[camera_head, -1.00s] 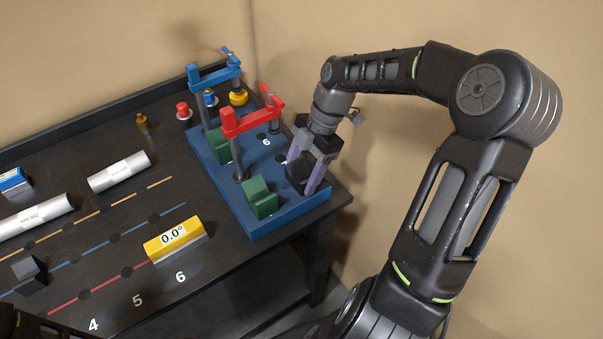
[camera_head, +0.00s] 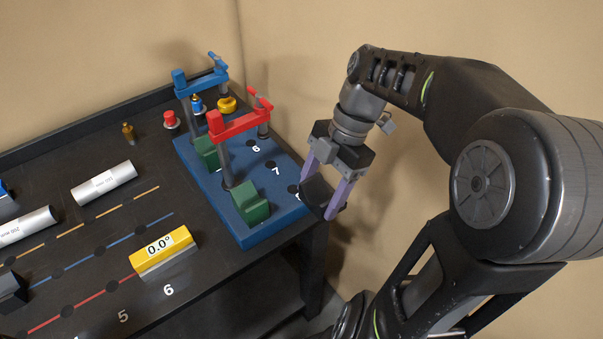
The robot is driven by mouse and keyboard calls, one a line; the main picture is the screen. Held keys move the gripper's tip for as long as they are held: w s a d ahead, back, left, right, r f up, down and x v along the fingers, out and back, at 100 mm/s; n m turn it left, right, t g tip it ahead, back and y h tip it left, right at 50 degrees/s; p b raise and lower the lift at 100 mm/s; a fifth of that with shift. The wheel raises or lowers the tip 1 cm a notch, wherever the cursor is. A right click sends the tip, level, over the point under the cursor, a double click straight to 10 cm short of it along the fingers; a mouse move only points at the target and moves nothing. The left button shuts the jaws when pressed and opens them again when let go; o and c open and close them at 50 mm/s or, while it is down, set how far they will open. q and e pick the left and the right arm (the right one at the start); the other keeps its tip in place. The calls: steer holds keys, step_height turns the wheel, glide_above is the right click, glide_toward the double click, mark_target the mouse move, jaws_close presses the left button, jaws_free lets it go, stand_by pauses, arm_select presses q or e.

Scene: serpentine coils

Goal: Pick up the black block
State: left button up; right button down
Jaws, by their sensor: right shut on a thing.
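My right gripper (camera_head: 322,196) is shut on a black block (camera_head: 317,193), one purple finger on each side of it. The held block shows at the right front corner of the blue base plate (camera_head: 252,240), overlapping its edge in the picture and apparently raised from it. A second dark block (camera_head: 9,288) sits on the table at the left edge of the view, partly cut off. My left gripper is out of view.
The blue base carries a red clamp (camera_head: 240,122), a blue clamp (camera_head: 203,80) and green blocks (camera_head: 250,204). A beige wall (camera_head: 310,60) stands behind.

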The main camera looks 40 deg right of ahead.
steer(key=s, duration=0.7)
steer(key=shift+a, duration=0.45)
steer(key=shift+s, duration=0.1)
